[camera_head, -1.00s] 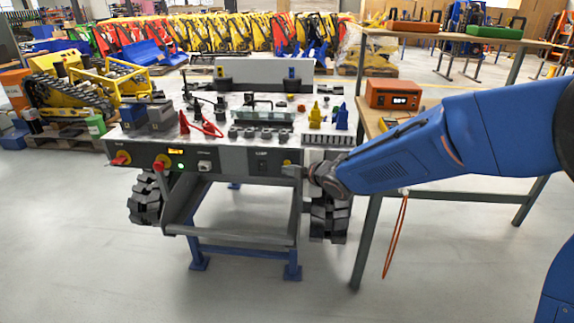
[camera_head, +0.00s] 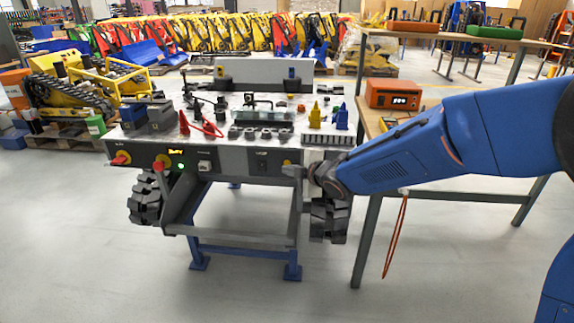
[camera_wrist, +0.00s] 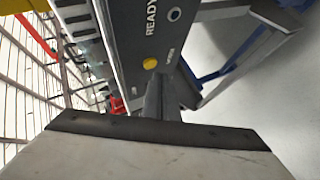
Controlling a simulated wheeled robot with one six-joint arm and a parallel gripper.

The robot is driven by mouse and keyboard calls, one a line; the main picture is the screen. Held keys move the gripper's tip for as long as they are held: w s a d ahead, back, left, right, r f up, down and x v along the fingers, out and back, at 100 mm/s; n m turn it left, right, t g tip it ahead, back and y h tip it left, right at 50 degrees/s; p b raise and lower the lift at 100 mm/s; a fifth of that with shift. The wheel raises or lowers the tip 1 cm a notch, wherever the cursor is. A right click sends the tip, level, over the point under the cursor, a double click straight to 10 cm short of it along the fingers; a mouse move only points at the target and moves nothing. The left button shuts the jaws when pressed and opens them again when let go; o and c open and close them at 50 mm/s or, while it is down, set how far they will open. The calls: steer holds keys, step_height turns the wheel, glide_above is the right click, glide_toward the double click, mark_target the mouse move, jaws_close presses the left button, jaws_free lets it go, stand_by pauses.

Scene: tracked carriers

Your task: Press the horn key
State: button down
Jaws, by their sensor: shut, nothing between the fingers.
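A round yellow key (camera_head: 287,162) sits at the right end of the carrier's dark front panel (camera_head: 230,162). It also shows in the wrist view (camera_wrist: 150,63), with a small label beside it that I cannot read clearly. My gripper (camera_head: 286,171) is shut and empty, right at the panel's right end, just below the yellow key in the head view. In the wrist view the shut fingers (camera_wrist: 158,90) point toward the panel close to the key. I cannot tell whether the fingertips touch the panel or the key.
Red knobs (camera_head: 159,167) and a lit amber display (camera_head: 175,152) are on the panel's left part. Tools and fittings cover the carrier's top. A black track wheel (camera_head: 330,218) stands below my wrist. A workbench (camera_head: 372,125) with an orange box (camera_head: 393,95) is at the right.

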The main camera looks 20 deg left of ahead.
steer(key=shift+w, duration=0.1)
stand_by(0.6)
steer(key=shift+w+a, duration=0.1)
steer(key=shift+w, duration=0.25)
steer(key=shift+w+a, duration=0.1)
steer(key=shift+w, duration=0.25)
stand_by(0.7)
steer(key=shift+s, duration=0.1)
steer(key=shift+s+d, duration=0.2)
steer(key=shift+s, duration=0.5)
steer(key=shift+s, duration=0.1)
steer(key=shift+s+d, duration=0.2)
steer(key=shift+s, duration=0.6)
steer(key=shift+s+d, duration=0.2)
steer(key=shift+s, duration=0.55)
steer(key=shift+s+d, duration=0.2)
steer(key=shift+s, duration=0.6)
